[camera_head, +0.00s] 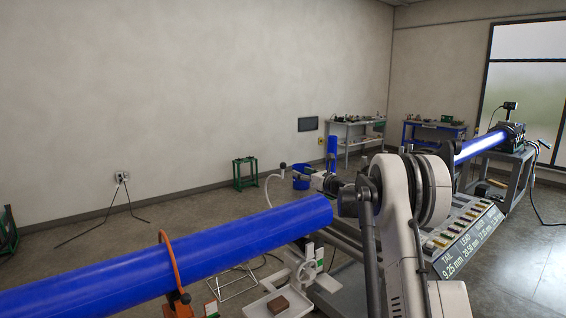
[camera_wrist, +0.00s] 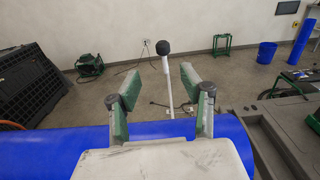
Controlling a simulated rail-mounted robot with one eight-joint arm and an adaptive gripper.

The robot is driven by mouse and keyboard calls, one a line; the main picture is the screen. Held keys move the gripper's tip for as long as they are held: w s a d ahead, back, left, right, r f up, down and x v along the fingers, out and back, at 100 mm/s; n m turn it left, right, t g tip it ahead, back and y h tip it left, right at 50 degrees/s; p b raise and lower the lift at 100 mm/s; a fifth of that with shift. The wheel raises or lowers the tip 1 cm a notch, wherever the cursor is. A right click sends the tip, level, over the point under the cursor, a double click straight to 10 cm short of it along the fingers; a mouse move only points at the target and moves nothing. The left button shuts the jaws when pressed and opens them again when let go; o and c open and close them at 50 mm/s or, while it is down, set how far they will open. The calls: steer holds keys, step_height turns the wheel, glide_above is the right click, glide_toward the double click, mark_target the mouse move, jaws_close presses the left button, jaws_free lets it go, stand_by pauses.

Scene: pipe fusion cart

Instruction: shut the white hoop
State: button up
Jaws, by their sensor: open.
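The white hoop (camera_head: 268,188) stands raised behind the blue pipe (camera_head: 160,262), near the pipe's right end. Its lower part is hidden by the pipe. In the wrist view the hoop shows as an upright white bar (camera_wrist: 169,88) with a black knob (camera_wrist: 167,46) on top, beyond the blue pipe (camera_wrist: 60,150). My gripper (camera_wrist: 153,86) is open, with its green fingers to either side of the bar in the picture. I cannot tell whether they touch it. In the head view my gripper (camera_head: 318,180) is small, just right of the knob and above the pipe end.
An orange hoop (camera_head: 172,262) arches over the pipe at its left. A white bracket with a handwheel (camera_head: 305,270) and a tray with a brown block (camera_head: 278,305) sit below the pipe end. The labelled cart panel (camera_head: 465,238) is at right.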

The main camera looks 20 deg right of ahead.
mark_target(285, 165)
steer(key=p+x, duration=0.1)
steer(key=x, duration=0.3)
steer(key=p+x, duration=0.1)
steer(key=x, duration=0.4)
steer(key=p+x, duration=0.1)
steer(key=x, duration=0.3)
steer(key=shift+w+d+f, duration=0.1)
steer(key=shift+w+d, duration=0.1)
steer(key=shift+w, duration=0.25)
jaws_close()
